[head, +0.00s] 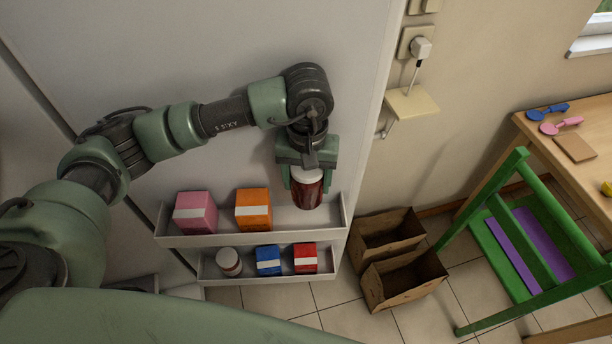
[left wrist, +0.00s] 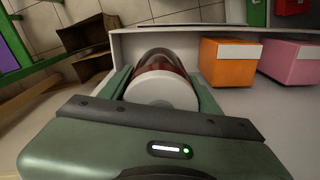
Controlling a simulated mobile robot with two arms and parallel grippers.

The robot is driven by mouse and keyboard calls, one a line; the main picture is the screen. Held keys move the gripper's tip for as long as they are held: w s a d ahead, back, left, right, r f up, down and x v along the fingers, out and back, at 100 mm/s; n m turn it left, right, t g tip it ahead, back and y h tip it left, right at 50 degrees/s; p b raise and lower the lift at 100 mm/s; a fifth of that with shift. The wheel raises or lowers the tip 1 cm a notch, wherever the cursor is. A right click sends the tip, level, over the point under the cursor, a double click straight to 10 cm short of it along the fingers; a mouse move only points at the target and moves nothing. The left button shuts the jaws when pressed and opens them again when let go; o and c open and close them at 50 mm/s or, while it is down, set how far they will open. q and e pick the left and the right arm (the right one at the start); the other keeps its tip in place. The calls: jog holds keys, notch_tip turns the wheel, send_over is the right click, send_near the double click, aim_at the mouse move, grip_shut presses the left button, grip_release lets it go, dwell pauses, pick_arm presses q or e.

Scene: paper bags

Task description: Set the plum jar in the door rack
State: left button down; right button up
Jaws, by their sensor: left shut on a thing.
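The plum jar (head: 307,190) has dark red contents and a white lid. My left gripper (head: 306,180) is shut on it, with a finger on each side. The jar is upright or nearly so, at the right end of the upper shelf of the door rack (head: 250,238). Whether its base touches the shelf I cannot tell. In the left wrist view the jar (left wrist: 163,72) shows between the fingers, lid towards the camera, beside the rack's wall. My right gripper is not in view.
On the upper shelf stand an orange carton (head: 253,210) and a pink carton (head: 196,212). The lower shelf holds a white-lidded jar (head: 229,262), a blue box (head: 268,260) and a red box (head: 305,258). Paper bags (head: 405,280) stand on the floor, right of the rack; a green chair (head: 520,240) is further right.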

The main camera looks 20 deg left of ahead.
pick_arm(q)
notch_tip(320, 180, down, 8)
jog(key=b, duration=0.3)
jog(key=shift+f, duration=0.1)
jog(key=shift+a+f+b, duration=0.1)
jog(key=shift+f+b, duration=1.05)
jog(key=shift+b, duration=0.1)
jog(key=shift+c, duration=1.3)
grip_release()
jog(key=shift+f, duration=0.1)
